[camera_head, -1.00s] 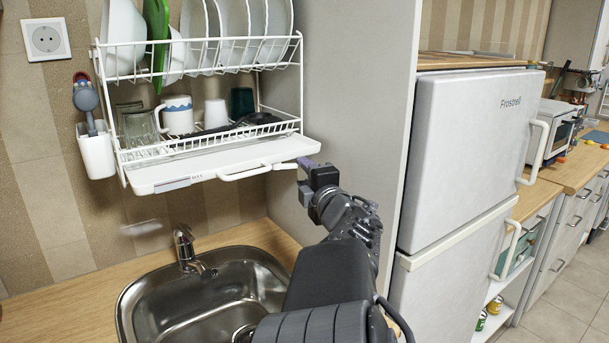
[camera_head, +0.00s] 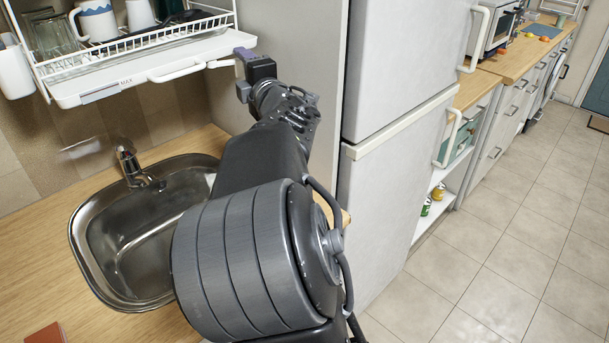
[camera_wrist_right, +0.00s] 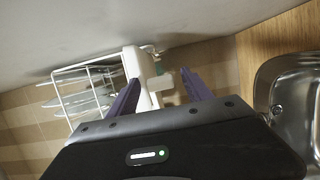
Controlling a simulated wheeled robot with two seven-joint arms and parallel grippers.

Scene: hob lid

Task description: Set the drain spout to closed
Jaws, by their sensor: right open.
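The drain spout (camera_head: 190,70) is a slim white bar under the front edge of the white drip tray (camera_head: 130,72), below the dish rack. Its right end reaches my right gripper (camera_head: 238,72). In the right wrist view the open purple fingers of my right gripper (camera_wrist_right: 160,92) stand either side of white parts of the tray (camera_wrist_right: 133,66) and what looks like the spout (camera_wrist_right: 160,83). I cannot tell whether a finger touches it. My left gripper is out of view.
The dish rack (camera_head: 145,40) holds glasses and mugs. A steel sink (camera_head: 130,245) with a tap (camera_head: 132,165) lies below. The tall fridge (camera_head: 390,185) and its side panel (camera_head: 305,40) stand close right of my arm. Open floor (camera_head: 500,230) lies farther right.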

